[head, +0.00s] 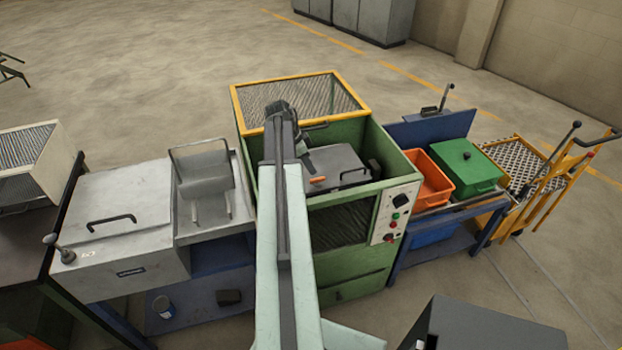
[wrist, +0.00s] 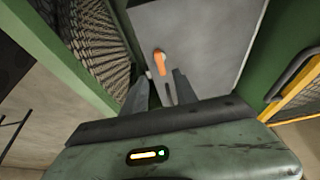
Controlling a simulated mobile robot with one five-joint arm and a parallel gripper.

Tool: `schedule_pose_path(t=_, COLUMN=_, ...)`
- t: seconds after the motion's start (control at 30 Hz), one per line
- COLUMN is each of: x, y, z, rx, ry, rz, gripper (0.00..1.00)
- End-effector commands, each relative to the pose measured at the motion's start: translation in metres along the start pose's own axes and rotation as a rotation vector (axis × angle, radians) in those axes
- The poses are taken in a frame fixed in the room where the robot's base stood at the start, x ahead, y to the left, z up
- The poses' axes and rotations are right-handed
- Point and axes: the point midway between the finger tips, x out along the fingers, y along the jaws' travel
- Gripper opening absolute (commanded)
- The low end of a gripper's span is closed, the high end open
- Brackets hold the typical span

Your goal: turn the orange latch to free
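The orange latch (head: 317,179) sits on the grey lid (head: 338,160) inside the green furnace housing. In the wrist view the orange latch (wrist: 160,62) is a short lever, nearly upright in the picture, on the grey panel (wrist: 195,40). My gripper (wrist: 160,82) has its two dark fingers apart, with a gap between them. The latch's lower end shows near this gap. I cannot tell whether a finger touches it. In the head view my gripper (head: 306,160) is just above and left of the latch, and my arm hides part of the housing.
The green housing (head: 385,150) has a yellow-framed mesh guard (head: 300,95) and a control panel (head: 396,212). A black handle (head: 355,172) is on the lid. An orange bin (head: 428,180) and a green box (head: 465,168) stand right. A grey-lidded unit (head: 130,215) stands left.

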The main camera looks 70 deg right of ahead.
Motion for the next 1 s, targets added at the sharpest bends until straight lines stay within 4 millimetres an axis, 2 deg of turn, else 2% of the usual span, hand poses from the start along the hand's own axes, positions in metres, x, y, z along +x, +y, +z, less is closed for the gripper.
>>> schedule_pose_path(t=0.03, x=0.01, y=-0.001, z=0.004, rx=-0.002, ry=0.0, rz=-0.001, gripper=0.35)
schedule_pose_path(t=0.37, x=0.065, y=-0.002, z=0.01, rx=-0.009, ry=0.0, rz=-0.003, gripper=0.35)
schedule_pose_path(t=0.47, x=0.07, y=-0.002, z=0.009, rx=-0.01, ry=0.0, rz=-0.004, gripper=0.35)
schedule_pose_path(t=0.7, x=0.068, y=-0.002, z=0.007, rx=-0.011, ry=0.0, rz=-0.004, gripper=0.35)
schedule_pose_path(t=0.83, x=0.068, y=-0.002, z=0.007, rx=-0.011, ry=0.0, rz=-0.004, gripper=0.0)
schedule_pose_path(t=1.0, x=0.067, y=-0.003, z=0.011, rx=-0.017, ry=-0.001, rz=-0.007, gripper=0.0)
